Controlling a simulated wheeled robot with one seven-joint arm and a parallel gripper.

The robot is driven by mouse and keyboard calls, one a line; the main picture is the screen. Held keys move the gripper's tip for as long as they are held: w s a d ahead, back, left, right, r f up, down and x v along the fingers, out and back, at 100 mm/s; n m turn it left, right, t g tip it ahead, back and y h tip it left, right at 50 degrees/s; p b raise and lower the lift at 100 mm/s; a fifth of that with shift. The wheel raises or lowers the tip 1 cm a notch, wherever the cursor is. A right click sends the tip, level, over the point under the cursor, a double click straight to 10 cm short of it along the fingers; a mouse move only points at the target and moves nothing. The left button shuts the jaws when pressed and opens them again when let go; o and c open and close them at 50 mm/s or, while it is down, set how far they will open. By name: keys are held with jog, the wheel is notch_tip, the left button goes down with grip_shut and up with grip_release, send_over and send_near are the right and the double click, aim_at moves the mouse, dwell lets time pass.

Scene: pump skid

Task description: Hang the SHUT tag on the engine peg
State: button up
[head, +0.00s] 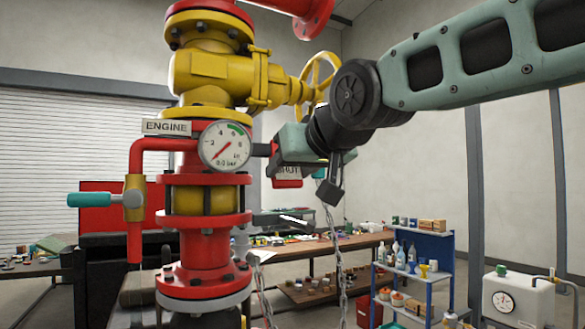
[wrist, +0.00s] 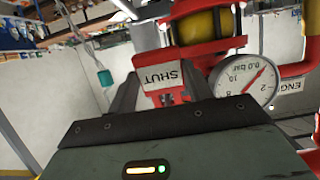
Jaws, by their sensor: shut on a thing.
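The SHUT tag (head: 287,177), red with a white lettered panel, hangs below my gripper (head: 274,158) in the head view. In the wrist view the tag (wrist: 160,76) appears upside down between the two dark fingers of my gripper (wrist: 163,88), which is shut on it. The ENGINE plate (head: 166,127) is on the pipe column, left of the pressure gauge (head: 226,146). My gripper is to the right of the gauge. I cannot clearly make out the engine peg; the gauge and gripper crowd that area.
The red and yellow pipe column (head: 205,247) stands close on the left. A yellow handwheel (head: 320,78) is behind my arm. A workbench (head: 345,243) and blue shelf (head: 436,244) stand farther back.

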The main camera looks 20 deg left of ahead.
jog(key=o, duration=1)
jog(key=b+v, duration=0.7)
jog(key=v, duration=1)
jog(key=shift+d+r, duration=0.1)
jog(key=shift+d, duration=0.1)
jog(key=s+d+f+g+h+b, duration=0.1)
jog(key=d+f+g+h+b, duration=0.15)
jog(key=f, duration=1.25)
jog(key=d+f+g+h+b, duration=0.1)
jog(key=d+f+g+h, duration=0.15)
jog(key=f, duration=1.35)
jog(key=s+d+f+g+h, duration=0.1)
jog(key=s+d+f, duration=0.3)
jog(key=f, duration=0.4)
jog(key=s+d+f+m+g+h+b, duration=0.1)
jog(key=s+d+f+h, duration=0.1)
jog(key=s+d+f, duration=0.3)
jog(key=s+d+f+m+g+h+b, duration=0.1)
jog(key=s+d+f, duration=0.4)
jog(key=f, duration=0.8)
jog(key=shift+d+g+h, duration=0.5)
jog(key=shift+d+g, duration=0.1)
jog(key=shift+d, duration=0.9)
